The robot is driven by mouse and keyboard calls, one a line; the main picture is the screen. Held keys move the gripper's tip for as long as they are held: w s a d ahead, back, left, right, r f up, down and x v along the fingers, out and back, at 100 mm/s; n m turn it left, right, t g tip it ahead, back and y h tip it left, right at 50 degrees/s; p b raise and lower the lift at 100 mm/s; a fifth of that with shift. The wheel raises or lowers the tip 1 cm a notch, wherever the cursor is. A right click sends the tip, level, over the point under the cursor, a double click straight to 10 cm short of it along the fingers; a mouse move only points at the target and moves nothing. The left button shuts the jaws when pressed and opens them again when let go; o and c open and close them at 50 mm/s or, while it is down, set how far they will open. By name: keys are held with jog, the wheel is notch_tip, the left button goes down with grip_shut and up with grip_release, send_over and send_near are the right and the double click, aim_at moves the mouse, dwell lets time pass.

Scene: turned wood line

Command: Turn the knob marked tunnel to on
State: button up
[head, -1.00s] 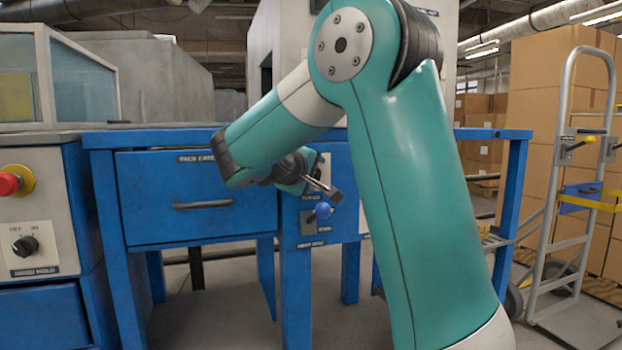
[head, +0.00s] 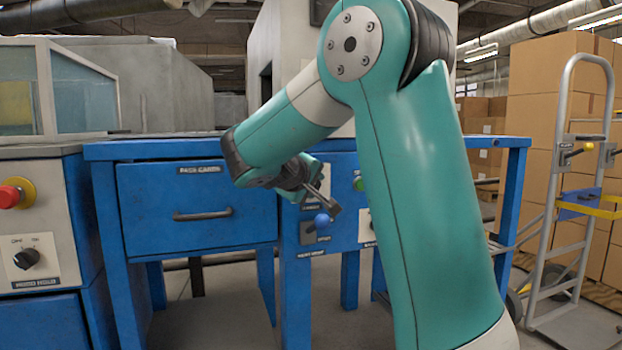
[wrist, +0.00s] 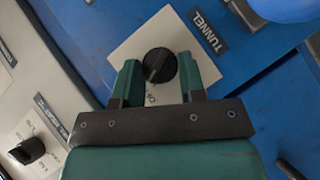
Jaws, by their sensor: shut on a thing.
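The tunnel knob (wrist: 160,67) is round and black, on a white plate (wrist: 122,48) beside a dark label reading TUNNEL (wrist: 208,32) in the wrist view. My gripper (wrist: 158,60) has its two green fingers on either side of the knob and is shut on it. An "ON" mark (wrist: 151,99) shows on the plate between the fingers. The other mark is hidden, and I cannot tell the pointer's direction. In the head view my gripper (head: 325,200) is at the blue cabinet's front panel, where it covers the knob.
A blue ball-ended lever (head: 321,220) sits just below my gripper. A green button (head: 359,184) is to its right. A drawer (head: 200,203) is to the left. Another black knob (head: 27,258) and a red button (head: 10,196) are on the far-left cabinet.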

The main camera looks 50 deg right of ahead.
jog(key=shift+s+d+r+m+y+p, duration=0.1)
jog(key=shift+r+m+y+p, duration=0.4)
jog(key=shift+p, duration=0.4)
jog(key=m+t+y+p, duration=0.1)
jog(key=y+p, duration=0.1)
jog(key=shift+s+d+m+y+p, duration=0.1)
jog(key=shift+d+m+y+p, duration=0.05)
jog(key=shift+m+y+p, duration=0.2)
jog(key=m+t+y+p, duration=0.1)
jog(key=m+y+p, duration=0.1)
jog(key=y, duration=0.1)
jog(key=shift+s+d+f+t+y, duration=0.15)
jog(key=shift+d+t+y, duration=0.1)
jog(key=shift+t, duration=0.15)
jog(key=shift+p, duration=0.3)
jog(key=o, duration=0.9)
jog(key=shift+a, duration=0.1)
